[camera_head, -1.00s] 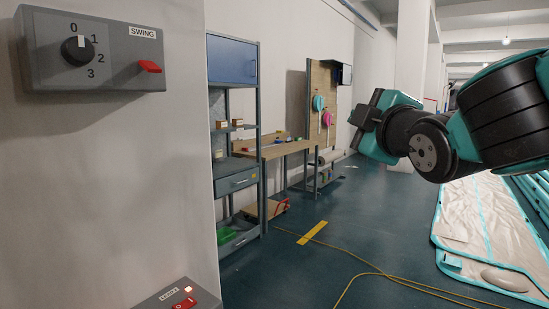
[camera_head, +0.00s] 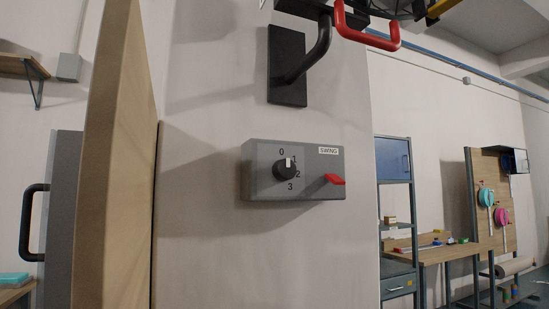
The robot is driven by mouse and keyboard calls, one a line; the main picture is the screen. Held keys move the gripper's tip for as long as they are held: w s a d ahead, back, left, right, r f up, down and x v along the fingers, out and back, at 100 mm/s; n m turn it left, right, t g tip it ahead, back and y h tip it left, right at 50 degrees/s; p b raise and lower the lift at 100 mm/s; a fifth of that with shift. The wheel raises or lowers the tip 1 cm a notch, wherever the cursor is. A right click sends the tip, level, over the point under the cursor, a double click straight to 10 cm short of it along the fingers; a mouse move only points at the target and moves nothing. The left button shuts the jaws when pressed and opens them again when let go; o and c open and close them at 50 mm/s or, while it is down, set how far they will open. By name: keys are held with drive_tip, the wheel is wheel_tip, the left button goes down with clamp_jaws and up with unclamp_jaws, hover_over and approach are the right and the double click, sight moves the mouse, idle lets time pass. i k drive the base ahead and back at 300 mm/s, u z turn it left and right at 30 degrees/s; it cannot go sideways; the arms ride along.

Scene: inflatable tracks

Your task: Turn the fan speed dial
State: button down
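The fan speed dial (camera_head: 284,170) is a round black knob with a white pointer mark. It sits on the left of a grey control box (camera_head: 262,188) fixed to the pale wall pillar. Numbers 0, 1, 2 and 3 curve around its top and right side. The white mark is at the knob's upper right, close to the 1. My gripper is out of view.
A black wall bracket (camera_head: 287,70) stands out above the box, with a red curved bar (camera_head: 367,36) near it. A wooden panel edge (camera_head: 115,150) rises at left. Shelving (camera_head: 396,215) and a workbench (camera_head: 448,252) stand at right. The wall before the box looks clear.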

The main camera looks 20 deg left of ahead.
sight(284, 169)
drive_tip(key=u, duration=0.95)
drive_tip(key=k, duration=0.45)
drive_tip(key=u, duration=0.5)
drive_tip(key=i, duration=0.35)
drive_tip(key=z, duration=0.5)
